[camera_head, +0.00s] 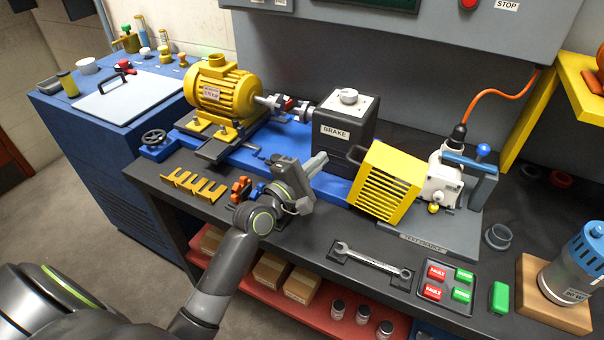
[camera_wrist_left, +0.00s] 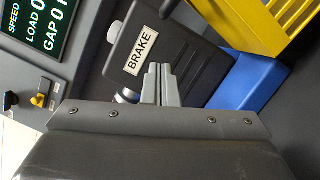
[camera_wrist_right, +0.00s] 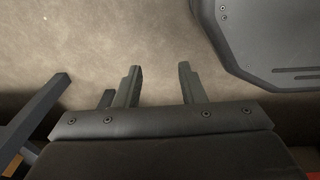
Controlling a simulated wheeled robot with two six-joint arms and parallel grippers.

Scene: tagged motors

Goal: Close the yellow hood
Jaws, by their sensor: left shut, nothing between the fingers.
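The yellow hood (camera_head: 385,183), a box with dark slots in its front, sits tilted at the right end of the blue bed, just right of the dark brake unit (camera_head: 342,128). A dark handle (camera_head: 355,155) shows at its left edge. Part of the hood (camera_wrist_left: 245,22) is at the top right of the left wrist view. My left gripper (camera_head: 322,160) is shut and empty in front of the brake, left of the hood and apart from it. Its fingers (camera_wrist_left: 160,82) point at the brake's labelled face. My right gripper (camera_wrist_right: 158,80) is open and empty above the floor.
A yellow motor (camera_head: 222,90) stands on the blue bed at left. A yellow slotted rack (camera_head: 195,186) lies at the bench's front left. A wrench (camera_head: 370,261), red and green buttons (camera_head: 448,282) and a blue-topped motor (camera_head: 580,265) are at front right. A white device (camera_head: 441,180) stands right of the hood.

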